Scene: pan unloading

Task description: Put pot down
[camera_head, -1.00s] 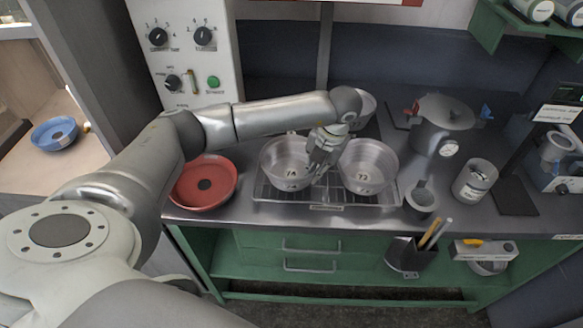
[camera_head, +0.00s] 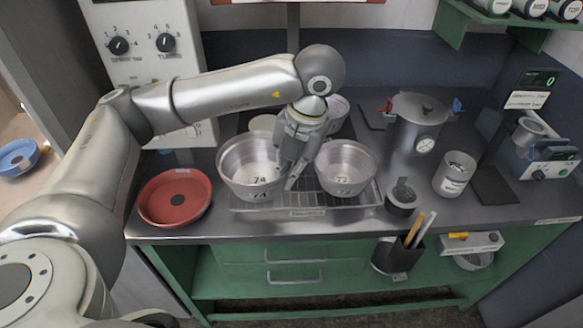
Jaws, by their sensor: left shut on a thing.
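A shiny metal pot marked 74 (camera_head: 236,168) is upright at the left part of a wire rack (camera_head: 308,204) on the steel counter. A like pot marked 73 (camera_head: 352,178) stands upright on the rack's right part. My left gripper (camera_head: 291,182) points down between the two pots. It is shut on the right rim of pot 74; the fingertips partly hide that rim. I cannot tell whether pot 74's base touches the rack or is just above it. My right gripper is not in view.
A red round pan (camera_head: 174,197) lies left of the rack. A small dark cup (camera_head: 403,195), a white-labelled canister (camera_head: 455,175) and a lidded pressure pot (camera_head: 418,125) stand to the right. More vessels stand behind my gripper. A holder with sticks (camera_head: 398,255) hangs at the front.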

